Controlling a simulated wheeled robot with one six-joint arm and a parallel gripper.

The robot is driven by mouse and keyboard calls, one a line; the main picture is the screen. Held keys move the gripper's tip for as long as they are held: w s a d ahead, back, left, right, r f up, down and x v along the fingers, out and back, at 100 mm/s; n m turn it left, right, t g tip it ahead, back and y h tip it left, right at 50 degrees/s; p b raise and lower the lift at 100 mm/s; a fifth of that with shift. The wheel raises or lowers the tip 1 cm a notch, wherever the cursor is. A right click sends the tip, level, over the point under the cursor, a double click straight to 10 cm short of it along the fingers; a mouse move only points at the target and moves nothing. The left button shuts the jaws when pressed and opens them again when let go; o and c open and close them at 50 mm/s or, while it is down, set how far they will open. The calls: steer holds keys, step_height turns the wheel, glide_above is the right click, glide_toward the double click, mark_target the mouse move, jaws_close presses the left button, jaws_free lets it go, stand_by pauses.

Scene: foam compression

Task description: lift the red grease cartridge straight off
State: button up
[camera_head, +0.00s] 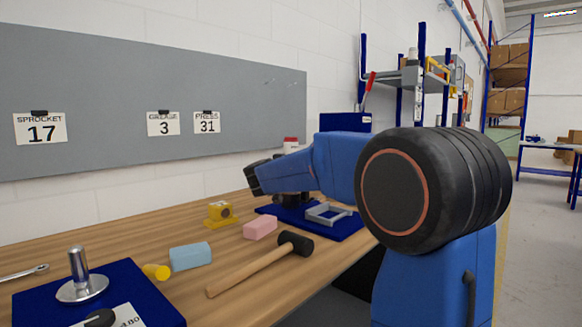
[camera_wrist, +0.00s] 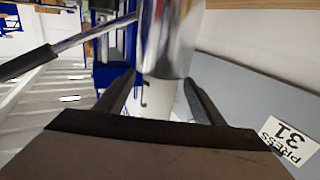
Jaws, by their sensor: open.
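My gripper (camera_wrist: 160,82) is open in the wrist view, its two dark fingers apart. A shiny metal cylinder (camera_wrist: 170,38) and a pale round part (camera_wrist: 160,95) show in line with the gap between them; I cannot tell whether they touch. No red cartridge shows clearly in the wrist view. In the head view, a small white object with a red top (camera_head: 291,141) shows behind my blue arm, its lower part hidden; I cannot tell whether it is the cartridge. My fingers are not clearly visible there.
A blue mat (camera_head: 347,230) with a grey frame (camera_head: 328,213) lies beneath my arm. A mallet (camera_head: 262,264), pink block (camera_head: 261,228), light-blue block (camera_head: 190,256) and yellow block (camera_head: 220,214) lie nearby. A metal post (camera_head: 79,272) stands front left. A dark-handled lever (camera_wrist: 60,55) shows in the wrist view.

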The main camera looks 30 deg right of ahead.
steer(key=shift+w+d, duration=0.45)
steer(key=shift+d, duration=0.05)
steer(key=c, duration=1.5)
steer(key=shift+r, duration=0.1)
